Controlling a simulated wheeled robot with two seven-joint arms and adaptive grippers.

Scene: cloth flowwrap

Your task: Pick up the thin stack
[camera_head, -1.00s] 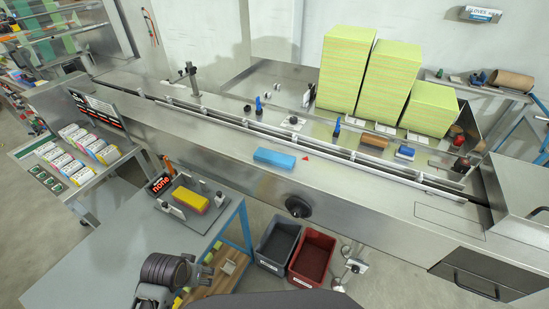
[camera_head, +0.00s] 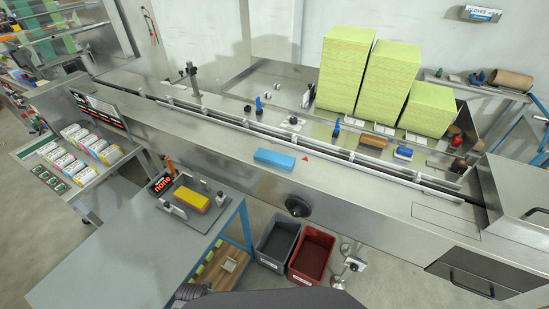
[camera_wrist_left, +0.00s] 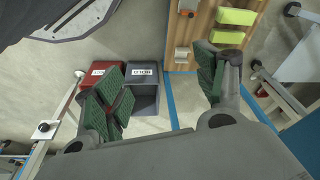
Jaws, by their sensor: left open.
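No stack is marked as the thin one. A yellow stack (camera_head: 191,199) lies on a small metal fixture on the grey table. A blue stack (camera_head: 275,159) lies on the steel machine top. Lime-green pieces (camera_wrist_left: 235,16) lie on a wooden board, seen in the left wrist view (camera_wrist_left: 205,25) and on the low shelf in the head view (camera_head: 230,262). My left gripper (camera_wrist_left: 160,92) is open and empty in the wrist view, above the floor and bins. In the head view only a dark part of my left arm shows at the bottom edge. My right gripper is not in view.
A grey bin (camera_head: 277,240) and a red bin (camera_head: 312,256) stand on the floor beside the grey table (camera_head: 120,250). A tray of packs (camera_head: 85,150) is at left. The table's front is clear.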

